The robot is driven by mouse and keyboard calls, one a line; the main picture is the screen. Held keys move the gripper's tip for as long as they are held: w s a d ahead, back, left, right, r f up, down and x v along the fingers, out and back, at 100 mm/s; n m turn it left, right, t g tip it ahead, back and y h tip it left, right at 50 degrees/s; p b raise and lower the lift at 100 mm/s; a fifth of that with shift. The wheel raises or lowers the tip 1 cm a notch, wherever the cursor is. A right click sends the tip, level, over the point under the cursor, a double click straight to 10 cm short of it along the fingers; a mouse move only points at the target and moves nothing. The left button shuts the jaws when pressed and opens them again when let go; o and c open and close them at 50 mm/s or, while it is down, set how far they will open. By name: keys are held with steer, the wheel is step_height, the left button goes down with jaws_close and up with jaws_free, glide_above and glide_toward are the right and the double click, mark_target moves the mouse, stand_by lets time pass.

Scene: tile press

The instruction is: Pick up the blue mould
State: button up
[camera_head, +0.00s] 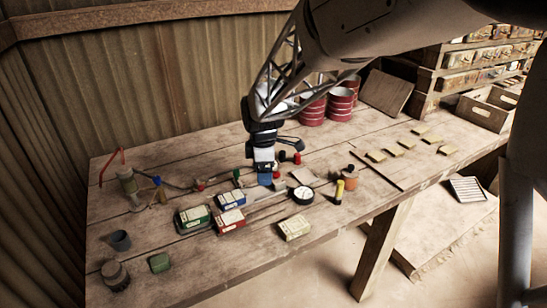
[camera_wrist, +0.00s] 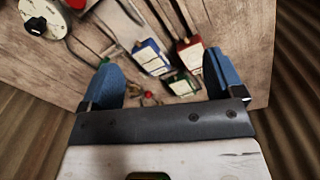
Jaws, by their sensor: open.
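The blue mould (camera_head: 229,199) is a small block with blue sides and a pale top, lying on the wooden table. It also shows in the wrist view (camera_wrist: 151,58), in line with the gap between my fingers but farther off. My gripper (camera_head: 265,182) has blue fingers and is to the right of the blue mould in the head view. In the wrist view my gripper's fingers (camera_wrist: 162,66) are spread apart with nothing held between them.
A red block (camera_head: 230,221) and a green block (camera_head: 193,218) lie close to the blue mould. A round white dial (camera_head: 303,195) and a yellow-and-black cylinder (camera_head: 339,192) stand to the right. Red cans (camera_head: 340,103) stand behind.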

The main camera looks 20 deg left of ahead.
mark_target(231, 196)
steer(key=a+f+n, duration=0.1)
steer(key=a+f, duration=0.1)
steer(key=a, duration=0.1)
steer(key=a+f+n, duration=0.2)
steer(key=a, duration=0.2)
steer(key=a+f+n, duration=0.1)
steer(key=a+f, duration=0.1)
steer(key=a, duration=0.2)
steer(key=shift+a+f, duration=0.2)
steer(key=shift+f, duration=0.15)
steer(key=shift+f, duration=1.3)
steer(key=shift+f, duration=2.6)
steer(key=c, duration=1.2)
